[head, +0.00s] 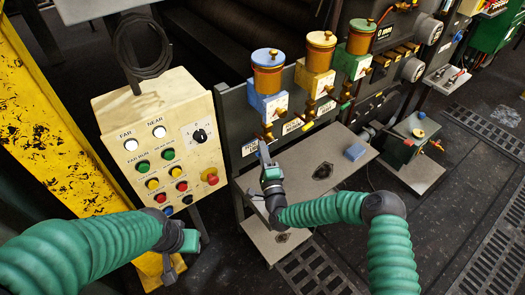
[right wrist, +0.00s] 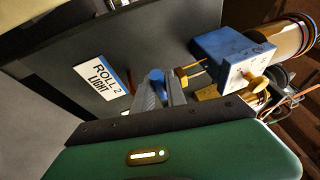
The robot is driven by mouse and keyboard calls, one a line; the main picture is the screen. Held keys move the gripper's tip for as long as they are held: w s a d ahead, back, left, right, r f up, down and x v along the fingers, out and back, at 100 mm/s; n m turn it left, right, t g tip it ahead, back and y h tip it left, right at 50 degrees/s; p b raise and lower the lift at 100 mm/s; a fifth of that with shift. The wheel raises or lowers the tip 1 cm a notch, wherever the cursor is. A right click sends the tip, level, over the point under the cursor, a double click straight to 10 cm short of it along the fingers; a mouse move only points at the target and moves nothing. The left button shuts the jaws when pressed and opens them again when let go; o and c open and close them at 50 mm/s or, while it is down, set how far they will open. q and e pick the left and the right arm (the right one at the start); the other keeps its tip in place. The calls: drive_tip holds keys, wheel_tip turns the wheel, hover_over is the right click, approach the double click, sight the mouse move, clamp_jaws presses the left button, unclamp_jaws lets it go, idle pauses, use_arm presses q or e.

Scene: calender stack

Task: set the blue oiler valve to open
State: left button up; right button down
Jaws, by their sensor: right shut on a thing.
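The blue oiler (head: 268,100) is the leftmost of three oilers on the dark panel in the head view, with a blue block under an amber cup. In the right wrist view its blue block (right wrist: 222,50) is at upper right, with a brass fitting leading to the valve. My right gripper (head: 264,146) is below the blue oiler. In the right wrist view its fingers (right wrist: 158,92) are shut on a small blue valve handle (right wrist: 157,76); the fingers hide part of it. My left gripper (head: 169,270) hangs low at left, away from the oilers; its jaw opening is unclear.
A cream control box (head: 165,140) with buttons stands left of the oilers. Yellow (head: 318,80) and green (head: 355,65) oilers stand to the right. A "ROLL 2 LIGHT" label (right wrist: 103,77) is beside the valve.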

drive_tip(key=shift+a, duration=0.1)
drive_tip(key=shift+f+n+b, duration=0.35)
drive_tip(key=shift+n+b, duration=0.15)
drive_tip(key=shift+b, duration=0.35)
drive_tip(key=w+d+f+n+g+y+b, duration=0.1)
drive_tip(key=d+f+n+g+y+b, duration=0.1)
drive_tip(key=n+y+b, duration=0.4)
drive_tip(key=w+d+f+n+g+y+b, duration=0.2)
drive_tip(key=f+n+y+b, duration=0.2)
drive_tip(key=n+b, duration=1.1)
drive_tip(key=shift+w+d+n+y, duration=0.15)
drive_tip(key=shift+d+n+y, duration=0.2)
drive_tip(key=shift+n+y, duration=1.05)
drive_tip(key=shift+d+n+h, duration=0.1)
drive_tip(key=shift+n+h, duration=0.3)
drive_tip(key=shift+n, duration=0.1)
drive_tip(key=c, duration=1.6)
unclamp_jaws()
drive_tip(key=shift+c, duration=0.2)
drive_tip(key=shift+o, duration=1.2)
drive_tip(key=shift+w+r, duration=0.1)
drive_tip(key=shift+w, duration=0.05)
drive_tip(key=shift+r, duration=0.1)
